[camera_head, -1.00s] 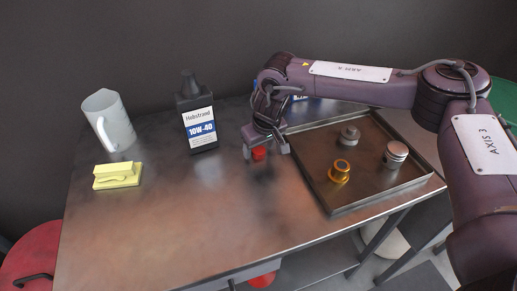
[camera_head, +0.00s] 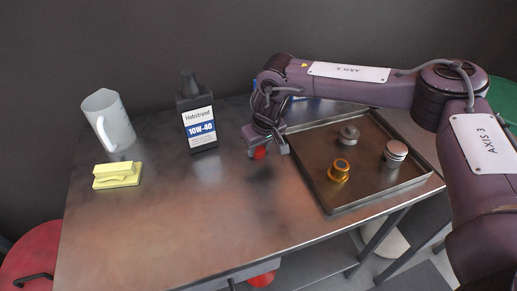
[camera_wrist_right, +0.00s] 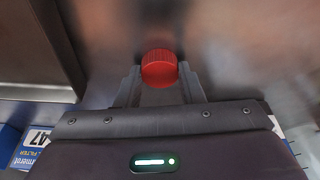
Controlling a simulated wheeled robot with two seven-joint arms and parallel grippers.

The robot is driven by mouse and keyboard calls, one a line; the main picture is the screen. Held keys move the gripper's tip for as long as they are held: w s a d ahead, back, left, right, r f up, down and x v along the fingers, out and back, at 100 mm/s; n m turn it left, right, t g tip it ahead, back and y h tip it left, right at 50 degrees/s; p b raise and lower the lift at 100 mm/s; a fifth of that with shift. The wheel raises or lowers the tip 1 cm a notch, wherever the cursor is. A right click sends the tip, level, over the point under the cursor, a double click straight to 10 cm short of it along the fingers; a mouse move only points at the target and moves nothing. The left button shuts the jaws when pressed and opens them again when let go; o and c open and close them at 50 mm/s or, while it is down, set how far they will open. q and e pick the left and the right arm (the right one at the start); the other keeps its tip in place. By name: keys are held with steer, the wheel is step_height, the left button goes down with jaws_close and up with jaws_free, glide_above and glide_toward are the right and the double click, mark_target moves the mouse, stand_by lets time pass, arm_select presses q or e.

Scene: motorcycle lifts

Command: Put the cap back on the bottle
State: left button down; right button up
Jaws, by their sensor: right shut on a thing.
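The bottle (camera_head: 198,118) is dark, with a white and blue label reading 10W-40. It stands upright on the metal bench, left of my right gripper, and its top is a narrow dark neck. The cap (camera_head: 260,152) is red and ribbed. My right gripper (camera_head: 267,150) is shut on the cap, low over the bench between the bottle and the tray. In the right wrist view the red cap (camera_wrist_right: 159,68) sits between the two fingertips (camera_wrist_right: 159,84). The gap between cap and bench is hard to judge. My left gripper is not in view.
A metal tray (camera_head: 338,206) on the right holds a gold part (camera_head: 339,171) and other metal parts. A white jug (camera_head: 108,121) and a yellow block (camera_head: 117,175) stand left. Blue boxes (camera_wrist_right: 33,146) are partly hidden by my right arm. The front bench is clear.

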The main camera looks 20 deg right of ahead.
mark_target(259, 150)
steer(key=shift+r, duration=0.1)
